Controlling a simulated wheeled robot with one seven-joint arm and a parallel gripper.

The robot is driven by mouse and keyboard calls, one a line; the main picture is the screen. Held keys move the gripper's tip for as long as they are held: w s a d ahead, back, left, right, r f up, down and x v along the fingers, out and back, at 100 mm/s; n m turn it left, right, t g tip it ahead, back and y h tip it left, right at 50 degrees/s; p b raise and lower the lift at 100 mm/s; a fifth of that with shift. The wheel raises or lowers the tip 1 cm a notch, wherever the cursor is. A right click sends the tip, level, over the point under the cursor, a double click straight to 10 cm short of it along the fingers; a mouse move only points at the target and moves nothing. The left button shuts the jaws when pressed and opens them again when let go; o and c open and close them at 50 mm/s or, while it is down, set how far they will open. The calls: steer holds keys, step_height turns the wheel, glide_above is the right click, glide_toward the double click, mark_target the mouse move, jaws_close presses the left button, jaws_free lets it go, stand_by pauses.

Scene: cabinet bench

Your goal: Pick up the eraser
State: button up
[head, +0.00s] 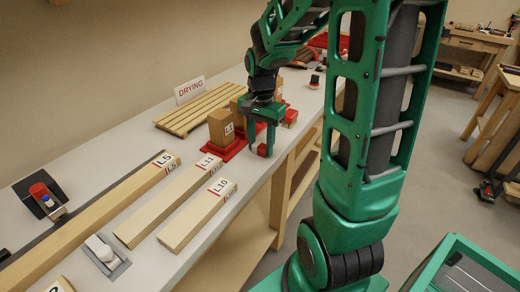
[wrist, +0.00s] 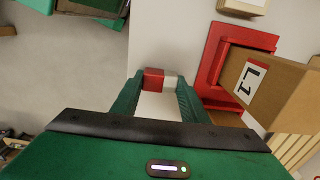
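The eraser, a small block with a red part and a white part, sits between my fingertips in the wrist view (wrist: 154,79). In the head view its red side (head: 262,150) shows low between the fingers, near the bench's front edge. My gripper (head: 261,147) points down over the bench. In the wrist view the fingers (wrist: 160,82) have the eraser between them, with no clear gap on either side, so they look shut on it. I cannot tell whether the eraser touches the bench top.
A block marked L1 (wrist: 285,85) stands on a red tray (wrist: 213,50) close beside my gripper. Long boards marked L5, L11 and L10 (head: 196,215) lie towards the near left. A slatted drying rack (head: 190,112) is behind.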

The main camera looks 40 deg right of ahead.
mark_target(261, 145)
steer(key=shift+r, duration=0.1)
steer(key=shift+c, duration=0.6)
step_height(261, 145, up, 10)
